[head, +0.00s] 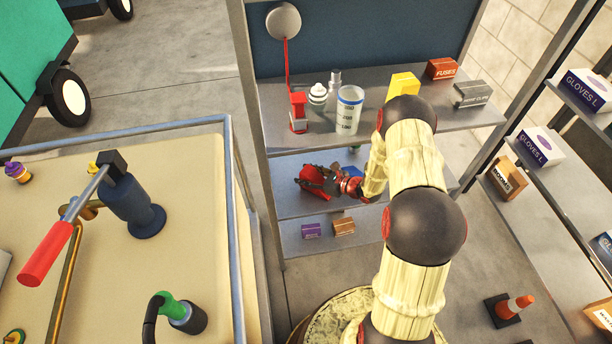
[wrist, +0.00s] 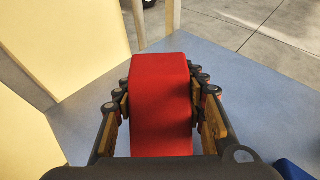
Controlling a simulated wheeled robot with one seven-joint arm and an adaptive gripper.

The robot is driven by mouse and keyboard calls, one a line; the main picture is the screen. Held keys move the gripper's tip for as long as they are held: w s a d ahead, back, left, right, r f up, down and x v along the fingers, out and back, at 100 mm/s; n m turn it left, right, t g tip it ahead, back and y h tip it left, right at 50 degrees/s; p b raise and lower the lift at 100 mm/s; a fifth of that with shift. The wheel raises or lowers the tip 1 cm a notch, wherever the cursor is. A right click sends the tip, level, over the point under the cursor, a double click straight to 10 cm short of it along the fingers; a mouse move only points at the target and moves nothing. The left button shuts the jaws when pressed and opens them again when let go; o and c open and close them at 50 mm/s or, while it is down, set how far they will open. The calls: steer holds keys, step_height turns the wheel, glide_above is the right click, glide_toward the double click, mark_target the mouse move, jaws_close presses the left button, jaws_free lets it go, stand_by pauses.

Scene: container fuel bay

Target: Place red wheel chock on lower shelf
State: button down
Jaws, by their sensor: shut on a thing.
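The red wheel chock (wrist: 161,85) fills the middle of the wrist view, between the two fingers of my gripper (wrist: 163,105). My gripper is shut on it, with a finger against each side. In the head view the red chock (head: 314,178) shows at the end of my arm, over the left part of the lower shelf (head: 288,205). My gripper (head: 330,180) is partly hidden there by my arm. The blue-grey shelf surface also lies around the chock in the wrist view (wrist: 235,75). I cannot tell whether the chock touches the shelf.
The upper shelf (head: 440,112) above holds a white beaker (head: 348,110), a yellow box (head: 403,86) and several other items. A purple box (head: 311,230) and a brown box (head: 344,226) lie on the bottom level. A post (head: 248,110) stands at the left.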

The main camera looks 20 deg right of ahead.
steer(key=shift+f, duration=0.15)
steer(key=c, duration=1)
jaws_free()
steer(key=shift+s, duration=0.1)
steer(key=v, duration=1.2)
steer(key=shift+f, duration=0.1)
